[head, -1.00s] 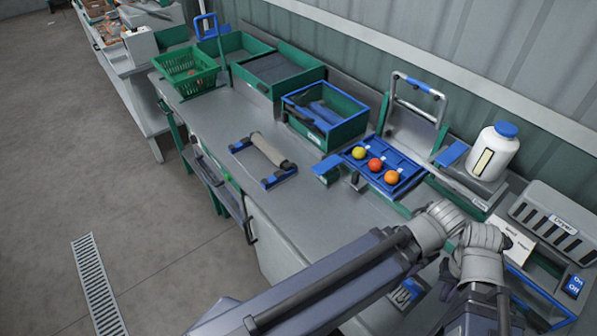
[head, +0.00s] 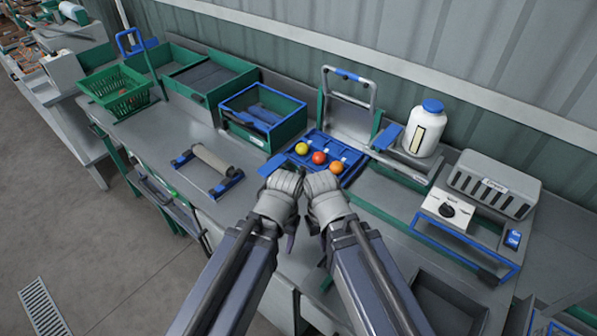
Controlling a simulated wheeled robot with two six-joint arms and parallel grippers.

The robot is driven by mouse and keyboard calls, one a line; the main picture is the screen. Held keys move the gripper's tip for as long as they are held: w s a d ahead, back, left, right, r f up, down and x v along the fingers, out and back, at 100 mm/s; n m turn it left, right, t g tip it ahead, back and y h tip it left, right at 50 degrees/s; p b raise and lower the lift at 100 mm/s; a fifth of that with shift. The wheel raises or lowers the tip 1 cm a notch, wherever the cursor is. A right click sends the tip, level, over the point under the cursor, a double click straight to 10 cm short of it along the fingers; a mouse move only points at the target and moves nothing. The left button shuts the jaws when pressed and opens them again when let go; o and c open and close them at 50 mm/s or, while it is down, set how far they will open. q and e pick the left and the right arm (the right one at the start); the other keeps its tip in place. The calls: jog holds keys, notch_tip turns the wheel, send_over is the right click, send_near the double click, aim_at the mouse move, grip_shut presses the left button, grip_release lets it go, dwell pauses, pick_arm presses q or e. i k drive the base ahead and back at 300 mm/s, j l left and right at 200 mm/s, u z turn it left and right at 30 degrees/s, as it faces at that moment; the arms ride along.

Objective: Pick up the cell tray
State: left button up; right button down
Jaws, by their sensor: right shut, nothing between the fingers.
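The blue cell tray (head: 352,178) lies on the grey bench in the middle of the head view. A yellow tomato (head: 302,148), a red tomato (head: 319,158) and an orange tomato (head: 336,167) sit in a row in it. My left gripper (head: 285,183) and my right gripper (head: 322,186) are side by side at the tray's near edge in the picture and cover part of it. The right one is shut and empty. The left one's fingers are hidden by its wrist. I cannot tell whether either touches the tray.
A green crate with a blue rim (head: 290,125) stands behind the tray to the left. A roller on a blue frame (head: 214,160) lies left. A white jar with a blue lid (head: 425,130) and a grey dryer (head: 492,184) stand right. The bench between roller and crate is clear.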

aim_at(334, 150)
jog(key=k+l, duration=0.25)
jog(key=k, duration=0.25)
jog(key=k+l+u, duration=0.1)
jog(key=k+l, duration=0.15)
jog(key=k, duration=0.3)
jog(key=k+l+u, duration=0.1)
jog(key=k, duration=0.45)
jog(key=k+l, duration=0.3)
jog(key=k, duration=0.2)
jog(key=i+j+z, duration=0.1)
jog(key=i+j, duration=0.35)
jog(key=i, duration=0.35)
jog(key=i+j+z, duration=0.1)
jog(key=i+j, duration=0.45)
jog(key=i, duration=0.2)
jog(key=i+j+z, duration=0.1)
jog(key=i+j, duration=0.5)
jog(key=i, duration=0.15)
